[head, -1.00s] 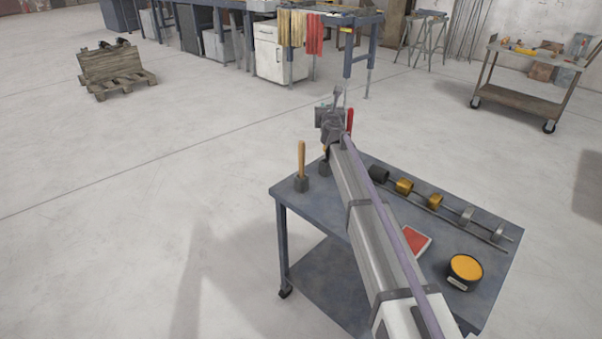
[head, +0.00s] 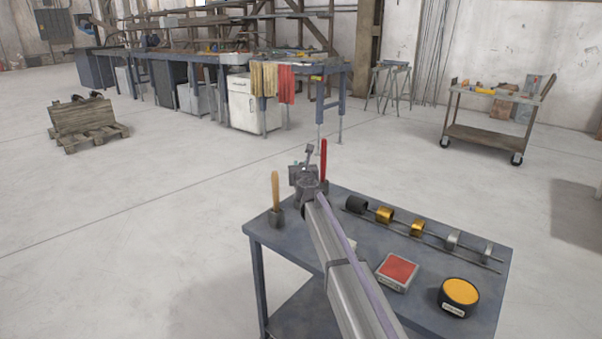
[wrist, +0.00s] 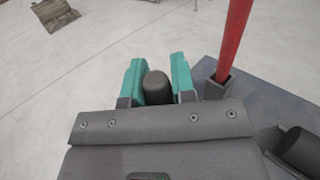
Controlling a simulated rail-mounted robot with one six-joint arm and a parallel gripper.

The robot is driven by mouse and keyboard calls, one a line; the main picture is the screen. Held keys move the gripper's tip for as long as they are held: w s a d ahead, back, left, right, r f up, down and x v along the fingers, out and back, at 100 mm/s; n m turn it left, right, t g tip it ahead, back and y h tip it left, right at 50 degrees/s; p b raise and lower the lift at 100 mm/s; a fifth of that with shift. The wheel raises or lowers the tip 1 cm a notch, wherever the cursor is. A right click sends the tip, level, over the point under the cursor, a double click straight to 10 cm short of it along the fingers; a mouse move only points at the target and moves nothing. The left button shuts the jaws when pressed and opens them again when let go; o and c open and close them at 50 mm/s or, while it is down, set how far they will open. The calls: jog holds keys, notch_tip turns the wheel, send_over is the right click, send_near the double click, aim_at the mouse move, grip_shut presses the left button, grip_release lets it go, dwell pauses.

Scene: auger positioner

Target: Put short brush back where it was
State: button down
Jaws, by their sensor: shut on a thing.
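My gripper (wrist: 157,82) shows in the wrist view with its two teal fingers shut on a dark, round-ended piece (wrist: 157,86). I take this piece for the end of the short brush; the rest of it is hidden behind the gripper body. In the head view my gripper (head: 305,172) is at the table's far left corner, between a wooden-handled tool and a red-handled tool. The fingers are too small there to make out. Whether the held piece touches anything below is hidden.
The wooden handle (head: 275,188) and red handle (head: 323,160) stand upright in dark holders. On the table (head: 360,237) are a rod with several rings (head: 417,228), a red-topped box (head: 397,272) and a round yellow-topped tin (head: 458,297). Open floor lies left.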

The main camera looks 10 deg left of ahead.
jog(key=shift+f+b, duration=0.25)
jog(key=shift+b, duration=0.05)
jog(key=c, duration=0.9)
grip_release()
jog(key=shift+r, duration=0.1)
jog(key=shift+c, duration=0.2)
jog(key=v, duration=1.2)
jog(key=shift+r+p, duration=0.15)
jog(key=shift+p, duration=0.2)
